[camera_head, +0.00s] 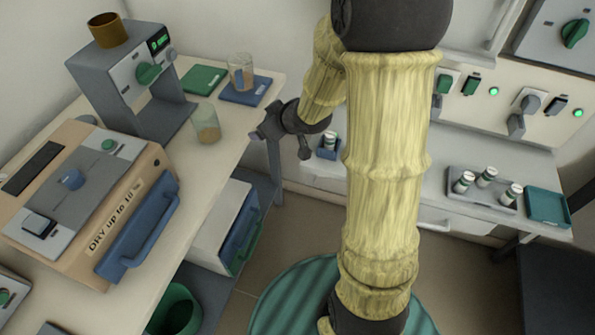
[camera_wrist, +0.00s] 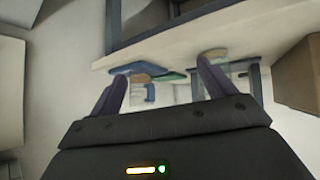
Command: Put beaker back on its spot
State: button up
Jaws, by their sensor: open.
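A clear beaker (camera_head: 207,125) with tan contents stands upright on the bench, bare surface around it. A second beaker (camera_head: 241,74) with tan contents stands on a blue mat (camera_head: 258,91) behind it. A green mat (camera_head: 203,80) lies empty to the left of the blue one. My gripper (camera_head: 268,127) is open and empty at the bench's right edge, to the right of the first beaker and apart from it. The wrist view looks inverted. It shows the blue mat (camera_wrist: 140,68) and a beaker (camera_wrist: 150,93) beyond my spread fingers. Another beaker (camera_wrist: 214,58) shows behind the right finger.
A grey dosing machine (camera_head: 125,80) with a brown cup on top stands left of the beakers. A tan dryer box (camera_head: 90,200) with a blue handle fills the near bench. A second bench at right holds a tray (camera_head: 465,198) of small vials and a teal tray (camera_head: 548,207).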

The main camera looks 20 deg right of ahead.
jog(key=s+d+m+g+h, duration=0.1)
jog(key=s+m+g+h, duration=0.2)
jog(key=s, duration=1.5)
jog(key=m+g, duration=0.2)
jog(key=g, duration=0.1)
jog(key=shift+s+d+m, duration=0.3)
jog(key=shift+d+m, duration=0.1)
notch_tip(320, 180, up, 18)
jog(key=p, duration=1.8)
jog(key=shift+r, duration=0.1)
